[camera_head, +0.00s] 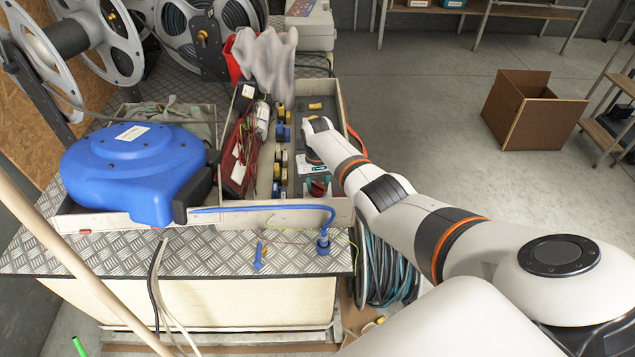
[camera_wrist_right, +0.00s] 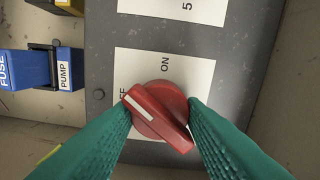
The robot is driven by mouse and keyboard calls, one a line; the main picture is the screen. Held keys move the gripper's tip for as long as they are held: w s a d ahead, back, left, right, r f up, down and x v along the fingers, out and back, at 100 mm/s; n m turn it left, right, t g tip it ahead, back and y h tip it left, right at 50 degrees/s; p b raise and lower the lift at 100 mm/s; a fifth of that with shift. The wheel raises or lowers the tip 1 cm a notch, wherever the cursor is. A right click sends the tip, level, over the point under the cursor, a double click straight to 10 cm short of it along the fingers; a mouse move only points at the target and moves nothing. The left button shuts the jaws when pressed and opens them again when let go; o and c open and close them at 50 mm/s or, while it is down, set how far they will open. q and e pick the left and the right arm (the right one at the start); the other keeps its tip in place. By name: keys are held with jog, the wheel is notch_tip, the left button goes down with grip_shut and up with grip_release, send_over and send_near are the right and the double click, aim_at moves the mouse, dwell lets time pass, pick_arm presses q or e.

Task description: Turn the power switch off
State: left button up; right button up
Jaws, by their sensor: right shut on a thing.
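The power switch is a red rotary knob (camera_wrist_right: 160,115) on a white label plate (camera_wrist_right: 180,72) set on a grey panel. "ON" is printed above the knob, and a partly hidden label ending in "FF" is to its left. The white pointer line on the knob points up and left, towards that label. My right gripper (camera_wrist_right: 160,122) has its teal fingers on both sides of the knob and is shut on it. In the head view my right gripper (camera_head: 318,186) is in the right compartment of the tray. My left gripper is not in view.
A blue fuse block marked PUMP (camera_wrist_right: 62,70) is left of the panel. A blue hose reel (camera_head: 135,165) sits left of the tray (camera_head: 275,215), whose walls surround the gripper. Wires (camera_head: 240,150) fill the tray's left side. A cardboard box (camera_head: 530,110) stands on the floor.

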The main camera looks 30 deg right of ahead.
aim_at(318, 184)
jog(key=n, duration=0.3)
jog(key=shift+n, duration=0.3)
jog(key=shift+w+n, duration=0.1)
jog(key=shift+n, duration=1.8)
jog(key=shift+r, duration=0.1)
jog(key=o, duration=1)
jog(key=shift+r, duration=0.2)
notch_tip(318, 184, up, 12)
jog(key=p, duration=0.1)
jog(key=shift+f, duration=0.25)
jog(key=shift+f, duration=0.1)
